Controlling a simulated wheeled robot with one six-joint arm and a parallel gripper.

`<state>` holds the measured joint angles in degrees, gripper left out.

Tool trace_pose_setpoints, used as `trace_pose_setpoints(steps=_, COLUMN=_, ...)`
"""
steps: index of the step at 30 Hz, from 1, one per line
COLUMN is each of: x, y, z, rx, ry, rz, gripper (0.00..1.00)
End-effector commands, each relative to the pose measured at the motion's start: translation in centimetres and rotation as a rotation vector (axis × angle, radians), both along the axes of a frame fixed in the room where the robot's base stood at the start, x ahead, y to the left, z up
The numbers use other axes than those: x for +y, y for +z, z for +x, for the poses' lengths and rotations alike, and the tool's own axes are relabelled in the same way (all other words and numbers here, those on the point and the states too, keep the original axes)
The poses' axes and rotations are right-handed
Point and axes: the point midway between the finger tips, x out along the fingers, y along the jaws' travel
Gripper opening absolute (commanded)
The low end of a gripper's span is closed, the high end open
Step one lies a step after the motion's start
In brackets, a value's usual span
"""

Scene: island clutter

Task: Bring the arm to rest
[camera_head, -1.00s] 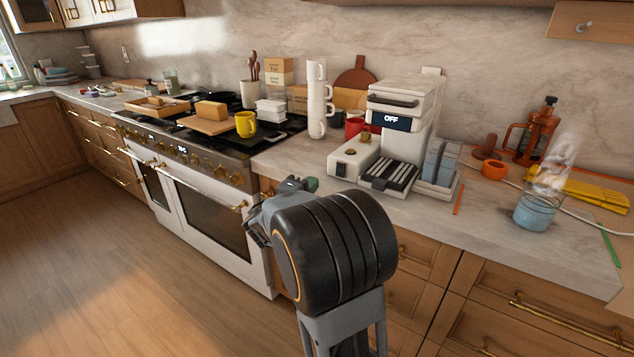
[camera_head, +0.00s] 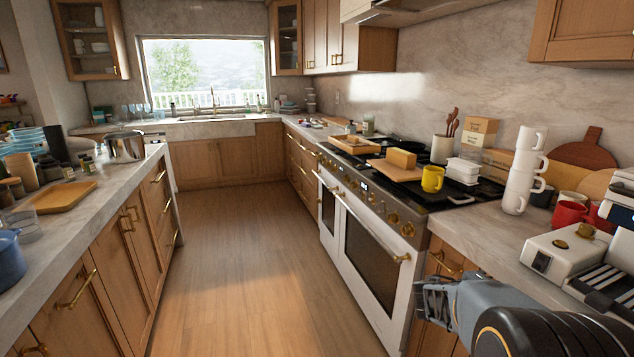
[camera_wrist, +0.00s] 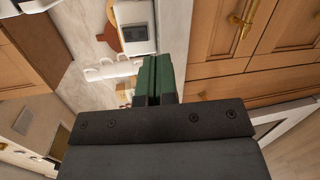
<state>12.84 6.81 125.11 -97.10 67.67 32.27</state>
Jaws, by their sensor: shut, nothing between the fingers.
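My gripper (camera_head: 436,297) is low at the right in the head view, in front of the cabinet beside the stove and below the counter's top edge. My grey and black arm fills the lower right corner there. In the wrist view the green fingers of my gripper (camera_wrist: 156,80) are together with nothing between them. The wrist picture is turned, with the counter and cabinet front beyond the fingers.
The stove (camera_head: 365,232) holds a yellow mug (camera_head: 432,179). The island (camera_head: 105,235) is at left. The floor (camera_head: 235,270) between is clear.

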Motion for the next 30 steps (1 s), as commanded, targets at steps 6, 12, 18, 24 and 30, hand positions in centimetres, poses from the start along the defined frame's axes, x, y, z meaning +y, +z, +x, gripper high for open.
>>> trace_pose_setpoints(steps=6, x=5.0, y=-3.3, z=-6.3, rx=0.073, ry=-0.16, rz=0.478, gripper=0.0)
trace_pose_setpoints(steps=12, x=13.3, y=-2.4, z=-9.6, rx=-0.003, ry=-0.18, rz=0.932, gripper=0.0)
trace_pose_setpoints(steps=18, x=21.2, y=2.0, z=-11.1, rx=-0.148, ry=-0.132, rz=1.294, gripper=0.0)
trace_pose_setpoints(steps=24, x=24.9, y=7.1, z=-12.2, rx=-0.251, ry=-0.063, rz=1.441, gripper=0.0)
trace_pose_setpoints(steps=30, x=25.2, y=8.4, z=-12.3, rx=-0.264, ry=-0.028, rz=1.442, gripper=0.0)
